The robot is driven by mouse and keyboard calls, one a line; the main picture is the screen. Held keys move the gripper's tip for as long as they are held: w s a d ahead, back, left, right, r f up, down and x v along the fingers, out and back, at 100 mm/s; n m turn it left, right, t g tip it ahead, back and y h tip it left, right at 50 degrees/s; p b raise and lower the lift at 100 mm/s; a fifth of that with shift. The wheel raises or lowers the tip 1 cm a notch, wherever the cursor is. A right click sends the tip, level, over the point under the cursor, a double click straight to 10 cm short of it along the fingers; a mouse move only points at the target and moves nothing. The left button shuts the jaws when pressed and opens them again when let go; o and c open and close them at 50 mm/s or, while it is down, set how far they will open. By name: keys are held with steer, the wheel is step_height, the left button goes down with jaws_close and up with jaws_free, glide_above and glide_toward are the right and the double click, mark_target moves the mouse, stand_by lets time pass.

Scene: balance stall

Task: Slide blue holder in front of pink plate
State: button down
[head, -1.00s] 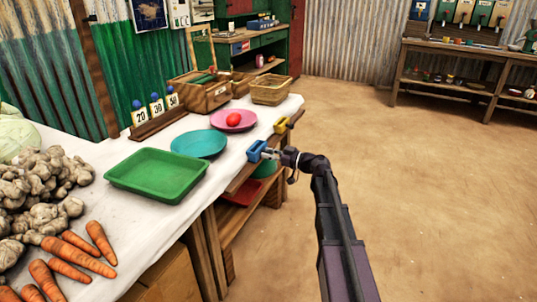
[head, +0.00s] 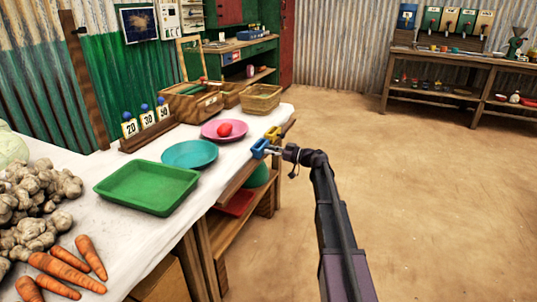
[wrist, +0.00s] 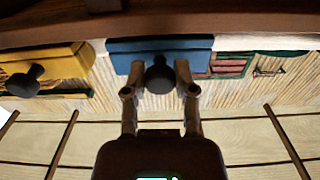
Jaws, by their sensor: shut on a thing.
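The blue holder (head: 259,148) sits at the table's front edge, on the wooden rail. My gripper (head: 274,150) is shut on its dark round knob, which shows between the fingers in the wrist view (wrist: 160,76). The blue holder is along the edge between the level of the teal plate and that of the pink plate, nearer the pink one. The yellow holder (head: 273,133) is just beyond it, about level with the pink plate. A small gap between the holders shows in the wrist view.
The teal plate (head: 188,154) and green tray (head: 147,187) lie nearer on the table. Carrots and ginger roots are at the near left. Number cards, crates and a basket (head: 261,99) stand behind. The floor to the right is clear.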

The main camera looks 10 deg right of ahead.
steer(key=shift+a, duration=0.1)
steer(key=shift+c, duration=2)
jaws_free()
steer(key=v, duration=1.2)
